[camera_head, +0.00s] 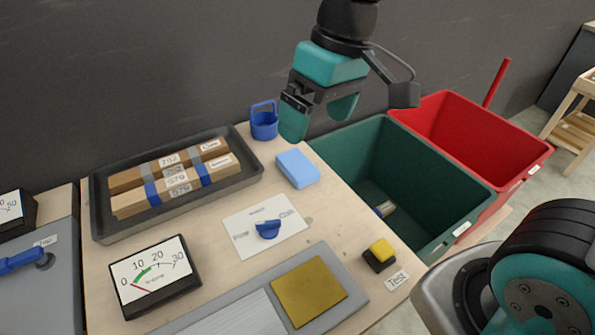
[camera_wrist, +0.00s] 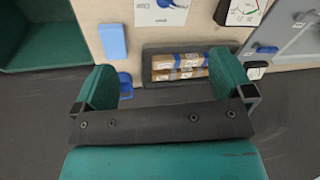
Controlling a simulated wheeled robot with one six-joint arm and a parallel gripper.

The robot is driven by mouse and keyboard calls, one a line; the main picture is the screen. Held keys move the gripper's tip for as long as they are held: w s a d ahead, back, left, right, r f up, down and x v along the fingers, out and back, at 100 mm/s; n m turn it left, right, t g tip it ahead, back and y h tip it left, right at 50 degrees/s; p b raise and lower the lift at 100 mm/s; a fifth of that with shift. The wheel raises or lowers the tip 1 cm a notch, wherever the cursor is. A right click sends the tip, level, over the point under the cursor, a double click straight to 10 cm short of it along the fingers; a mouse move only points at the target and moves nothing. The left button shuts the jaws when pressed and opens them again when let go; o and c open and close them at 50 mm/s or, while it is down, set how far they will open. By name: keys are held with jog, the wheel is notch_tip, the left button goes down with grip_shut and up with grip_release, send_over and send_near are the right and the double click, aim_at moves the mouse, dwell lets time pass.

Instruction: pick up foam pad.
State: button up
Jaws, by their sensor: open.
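The foam pad (camera_head: 297,168) is a light blue block lying flat on the wooden table near its back right edge. It also shows in the wrist view (camera_wrist: 112,41), beyond my left fingertip. My gripper (camera_head: 318,112) is open and empty, with teal fingers, and hangs above the back edge of the table near the pad. In the wrist view my gripper (camera_wrist: 167,88) has its two fingers spread wide, apart from the pad, with the tray's near edge between them.
A dark tray (camera_head: 100,215) holds wrapped wooden bars. A blue cup-like holder (camera_head: 264,124) stands behind the pad. A green bin (camera_head: 437,178) and a red bin (camera_head: 515,155) stand right. A dial card (camera_head: 247,238), a meter (camera_head: 153,275) and a yellow button (camera_head: 380,252) lie in front.

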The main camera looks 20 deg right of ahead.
jog(key=w+d+f+m+h+b, duration=0.15)
jog(key=w+f, duration=0.25)
jog(key=w, duration=0.5)
jog(key=w+d+f+m+h+b, duration=0.15)
jog(key=w+f, duration=0.25)
jog(key=w, duration=0.4)
jog(key=p, duration=0.1)
send_over(297, 163)
notch_tip(297, 163, down, 12)
jog(key=shift+d+r, duration=0.1)
jog(key=shift+d, duration=0.05)
jog(key=shift+f+p, duration=0.85)
jog(key=shift+f, duration=2.05)
jog(key=c, duration=1.1)
jog(key=shift+r, duration=0.1)
notch_tip(297, 163, up, 20)
jog(key=shift+f+b, duration=0.1)
jog(key=shift+b, duration=0.65)
